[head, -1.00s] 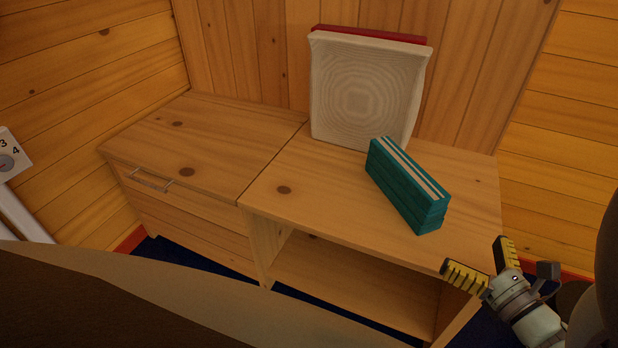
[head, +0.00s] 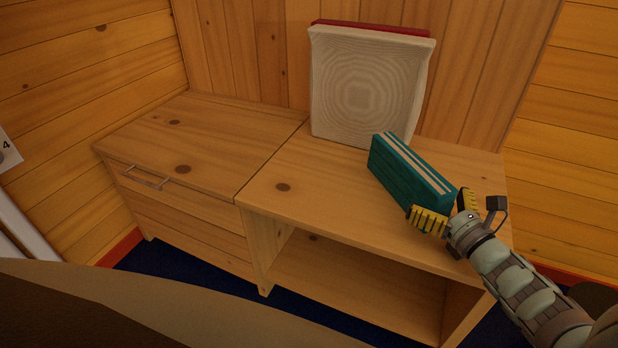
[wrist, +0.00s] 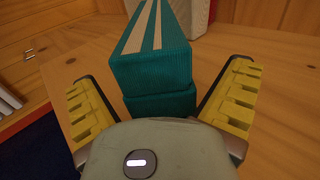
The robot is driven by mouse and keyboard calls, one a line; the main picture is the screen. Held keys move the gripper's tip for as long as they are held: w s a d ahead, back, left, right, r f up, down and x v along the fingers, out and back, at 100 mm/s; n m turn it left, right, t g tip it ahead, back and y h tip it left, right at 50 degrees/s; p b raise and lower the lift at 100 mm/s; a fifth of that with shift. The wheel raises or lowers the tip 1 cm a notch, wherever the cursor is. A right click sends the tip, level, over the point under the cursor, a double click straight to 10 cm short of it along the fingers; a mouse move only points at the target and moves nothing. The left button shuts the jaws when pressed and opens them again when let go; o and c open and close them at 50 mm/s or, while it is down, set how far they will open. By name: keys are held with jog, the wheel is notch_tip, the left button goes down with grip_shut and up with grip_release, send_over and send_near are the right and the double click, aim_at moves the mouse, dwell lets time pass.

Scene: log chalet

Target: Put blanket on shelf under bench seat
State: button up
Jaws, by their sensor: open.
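The blanket (head: 405,172) is a folded teal bundle with pale stripes, standing on edge on the right part of the bench seat (head: 300,185). It also shows in the wrist view (wrist: 150,65). My gripper (head: 447,211) is open at the blanket's near right end.
A whitish cushion (head: 365,90) with a red one (head: 375,29) behind it leans on the back wall, close behind the blanket. A drawer (head: 180,200) with a metal handle (head: 145,177) fills the bench's left part. The seat's left part is clear.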

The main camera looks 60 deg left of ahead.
jog(key=shift+c, duration=0.6)
jog(key=c, duration=1.1)
